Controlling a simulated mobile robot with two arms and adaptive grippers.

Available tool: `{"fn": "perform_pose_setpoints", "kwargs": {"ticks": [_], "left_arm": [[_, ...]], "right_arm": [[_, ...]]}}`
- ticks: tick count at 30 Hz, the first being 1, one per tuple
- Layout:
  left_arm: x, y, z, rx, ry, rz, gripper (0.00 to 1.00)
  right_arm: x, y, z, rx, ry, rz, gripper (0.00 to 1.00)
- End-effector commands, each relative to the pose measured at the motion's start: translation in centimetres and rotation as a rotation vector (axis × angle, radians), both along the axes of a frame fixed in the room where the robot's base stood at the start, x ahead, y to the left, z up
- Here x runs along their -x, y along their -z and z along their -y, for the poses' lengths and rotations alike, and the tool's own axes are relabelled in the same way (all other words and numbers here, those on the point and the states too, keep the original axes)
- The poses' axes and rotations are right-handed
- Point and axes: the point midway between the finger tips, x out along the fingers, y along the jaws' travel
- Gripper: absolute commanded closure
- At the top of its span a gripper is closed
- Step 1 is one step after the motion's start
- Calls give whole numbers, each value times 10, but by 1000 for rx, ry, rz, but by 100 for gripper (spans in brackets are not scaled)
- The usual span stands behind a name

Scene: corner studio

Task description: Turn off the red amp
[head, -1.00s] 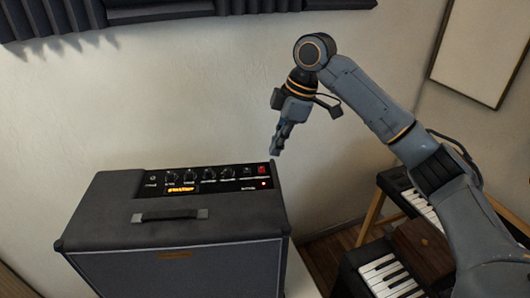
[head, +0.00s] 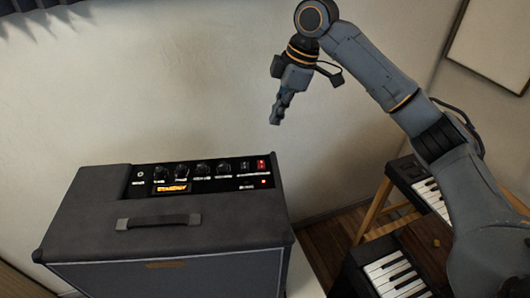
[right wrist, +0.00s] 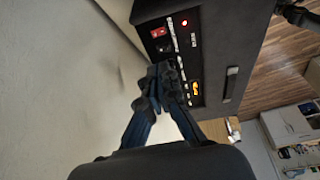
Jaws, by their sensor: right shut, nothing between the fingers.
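The amp (head: 90,210) is dark grey, not red, with a handle on top and a black control panel along its back edge. A red switch (head: 260,165) sits at the panel's right end, above a lit red light (head: 264,182). An orange display (head: 173,188) glows on the left part. My right gripper (head: 276,120) is shut and empty, pointing down above and behind the switch, apart from it. In the right wrist view the closed fingertips (right wrist: 162,75) appear beside the panel, with the red switch (right wrist: 158,32) and lit light (right wrist: 184,23) clear of them. My left gripper is out of view.
A pale wall (head: 180,90) stands right behind the amp. Keyboards (head: 385,275) on a wooden stand (head: 371,212) are to the right, under my right arm. Wood floor shows between amp and stand. Dark foam panels (head: 35,15) hang at top left.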

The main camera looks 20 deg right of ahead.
Motion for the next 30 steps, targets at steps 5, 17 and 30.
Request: {"fn": "perform_pose_setpoints", "kwargs": {"ticks": [5, 17, 30], "left_arm": [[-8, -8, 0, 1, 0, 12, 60], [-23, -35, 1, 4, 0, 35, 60], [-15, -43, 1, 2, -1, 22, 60]], "right_arm": [[-1, 21, -6, 2, -2, -6, 100], [-11, 99, -26, 2, 1, -6, 100], [-16, 133, -25, 1, 0, 0, 100]]}}
